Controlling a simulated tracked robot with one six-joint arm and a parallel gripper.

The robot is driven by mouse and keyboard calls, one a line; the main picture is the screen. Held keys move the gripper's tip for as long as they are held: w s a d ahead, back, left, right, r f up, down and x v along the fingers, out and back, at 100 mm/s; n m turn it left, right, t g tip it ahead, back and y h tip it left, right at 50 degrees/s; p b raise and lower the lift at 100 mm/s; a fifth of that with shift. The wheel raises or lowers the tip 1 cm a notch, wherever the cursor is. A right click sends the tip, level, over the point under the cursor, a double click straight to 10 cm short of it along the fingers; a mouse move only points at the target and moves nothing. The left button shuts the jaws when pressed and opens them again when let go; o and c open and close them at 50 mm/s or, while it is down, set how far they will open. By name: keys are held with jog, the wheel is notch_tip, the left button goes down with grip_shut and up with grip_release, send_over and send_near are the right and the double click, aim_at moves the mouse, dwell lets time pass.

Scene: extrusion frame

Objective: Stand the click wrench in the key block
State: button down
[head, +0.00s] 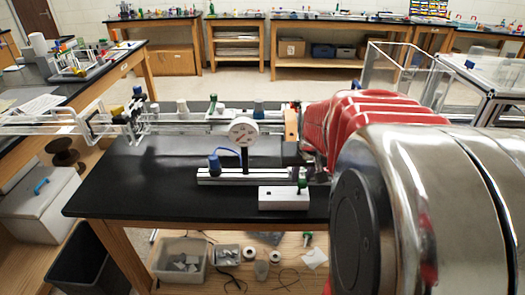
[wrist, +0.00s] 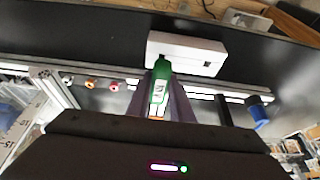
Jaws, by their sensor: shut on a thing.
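The click wrench has a green handle; in the wrist view the green handle (wrist: 161,70) stands between my fingers, with a pale printed band below the green. My gripper (wrist: 161,98) is shut on it. In the head view the wrench's green part (head: 302,182) shows at the right end of the key block, while my arm hides most of my gripper. The key block (head: 283,201) is a white block on the black bench, with a small dark hole near its left end. It also shows in the wrist view (wrist: 182,50), just beyond the handle. I cannot tell whether wrench and block touch.
Behind the block lies an aluminium extrusion rail (head: 225,181) with a dial gauge (head: 243,131) and a blue-capped part (head: 214,162) standing on it. A clear frame with several coloured knobs runs along the back. The black bench top (head: 130,190) is free at the left.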

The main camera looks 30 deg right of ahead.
jog(key=c, duration=1.5)
grip_release()
jog(key=v, duration=1.3)
jog(key=shift+s+r, duration=0.15)
jog(key=shift+r, duration=0.2)
jog(key=shift+s+a+f+n+t+y, duration=0.4)
jog(key=shift+s+a+f+n, duration=0.65)
jog(key=shift+a, duration=2.95)
jog(key=shift+s+a+f+n+t+y, duration=0.2)
jog(key=shift+s+a+f+n+y, duration=0.75)
jog(key=shift+a, duration=3.1)
jog(key=shift+s+a+f+n+t+h, duration=0.2)
jog(key=shift+s+a+f+n, duration=0.9)
jog(key=shift+a, duration=2.9)
